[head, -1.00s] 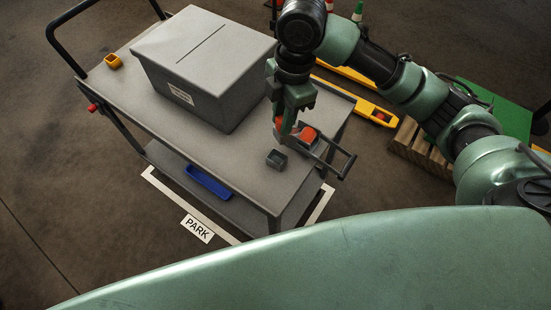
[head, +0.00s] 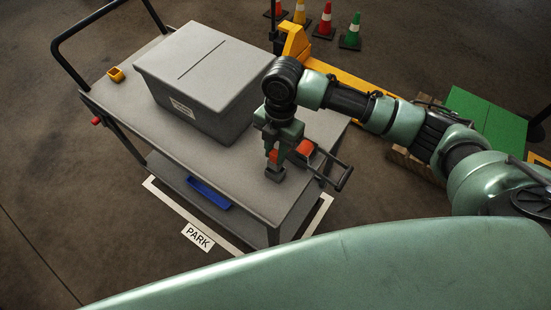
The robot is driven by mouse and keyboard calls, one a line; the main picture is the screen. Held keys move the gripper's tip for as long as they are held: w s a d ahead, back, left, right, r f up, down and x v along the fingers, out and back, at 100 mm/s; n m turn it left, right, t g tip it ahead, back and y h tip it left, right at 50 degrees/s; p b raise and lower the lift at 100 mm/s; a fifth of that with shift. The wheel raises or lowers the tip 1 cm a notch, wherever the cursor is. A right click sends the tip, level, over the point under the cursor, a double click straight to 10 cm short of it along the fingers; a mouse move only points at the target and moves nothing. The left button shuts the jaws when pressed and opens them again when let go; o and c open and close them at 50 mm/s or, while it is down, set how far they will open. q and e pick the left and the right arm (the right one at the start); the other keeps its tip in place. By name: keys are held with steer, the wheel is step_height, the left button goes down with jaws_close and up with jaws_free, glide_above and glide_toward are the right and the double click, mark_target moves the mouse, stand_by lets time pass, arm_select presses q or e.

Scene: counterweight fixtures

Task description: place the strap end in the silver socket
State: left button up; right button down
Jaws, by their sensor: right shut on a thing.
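My right gripper (head: 274,166) points down over the near right part of the grey cart top, shut on the red strap end (head: 273,156), of which only a small part shows between the fingers. The small grey silver socket (head: 276,175) stands directly under the fingertips. The fingers hide most of its opening, so I cannot tell whether the strap end is inside it or just above. My left gripper is not in view.
A large grey lidded box (head: 205,80) stands behind on the cart (head: 185,126). A fixture with an orange-red part (head: 305,147) and a dark handle (head: 337,174) is close to the right of the gripper. A small yellow socket (head: 116,74) is at the far left.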

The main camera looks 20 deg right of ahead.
mark_target(275, 162)
steer(key=shift+f+p, duration=0.3)
steer(key=shift+f, duration=2.3)
steer(key=c, duration=1.2)
jaws_free()
steer(key=shift+f, duration=0.15)
step_height(275, 162, up, 12)
steer(key=d+b, duration=0.1)
steer(key=b, duration=0.1)
steer(key=shift+w, duration=0.45)
